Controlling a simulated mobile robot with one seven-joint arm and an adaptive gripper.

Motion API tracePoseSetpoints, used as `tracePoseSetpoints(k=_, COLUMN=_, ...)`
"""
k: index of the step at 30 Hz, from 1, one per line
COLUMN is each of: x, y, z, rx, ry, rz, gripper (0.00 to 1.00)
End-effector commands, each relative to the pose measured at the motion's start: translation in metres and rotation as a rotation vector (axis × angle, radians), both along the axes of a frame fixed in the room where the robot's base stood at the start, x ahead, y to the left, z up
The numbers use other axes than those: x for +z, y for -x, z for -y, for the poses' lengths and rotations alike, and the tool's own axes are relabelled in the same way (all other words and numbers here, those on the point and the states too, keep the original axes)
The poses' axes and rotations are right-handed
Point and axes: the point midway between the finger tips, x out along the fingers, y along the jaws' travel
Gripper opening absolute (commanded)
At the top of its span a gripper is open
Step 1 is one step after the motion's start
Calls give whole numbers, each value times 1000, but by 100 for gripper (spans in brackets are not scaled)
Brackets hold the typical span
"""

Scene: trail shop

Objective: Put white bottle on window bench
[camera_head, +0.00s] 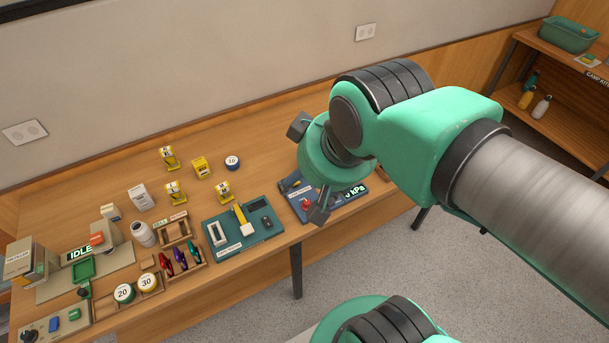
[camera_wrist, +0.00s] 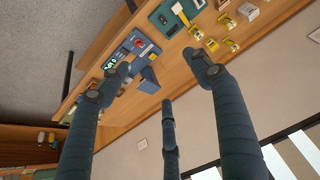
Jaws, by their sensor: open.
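A white bottle (camera_head: 541,108) stands upright on the lower shelf at the far right in the head view, beside a yellow bottle (camera_head: 526,98). A squat white container (camera_head: 144,234) stands on the long wooden bench (camera_head: 110,190) at left; I cannot tell whether this is the window bench. My gripper (camera_head: 309,168) is over the right part of that bench, far left of the white bottle. In the wrist view my gripper (camera_wrist: 160,62) has its fingers spread, with nothing between them. My arm covers the bench's right end in the head view.
A teal tray (camera_head: 245,230) and a gauge unit (camera_head: 345,198) lie on the bench near my gripper. Small yellow items (camera_head: 202,168) stand further back. A green bin (camera_head: 569,34) is on top of the shelf unit at right. Grey floor (camera_head: 420,265) lies clear in front.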

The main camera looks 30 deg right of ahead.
Motion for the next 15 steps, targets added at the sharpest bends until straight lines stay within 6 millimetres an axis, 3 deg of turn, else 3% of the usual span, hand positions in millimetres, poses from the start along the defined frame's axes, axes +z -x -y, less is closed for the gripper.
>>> tracePoseSetpoints(k=10, x=1, y=-3, z=-1, rx=1, ry=-2, rz=-2, gripper=63)
tracePoseSetpoints(k=15, x=5, y=-15, z=-6, rx=0, ry=-10, rz=-16, gripper=63)
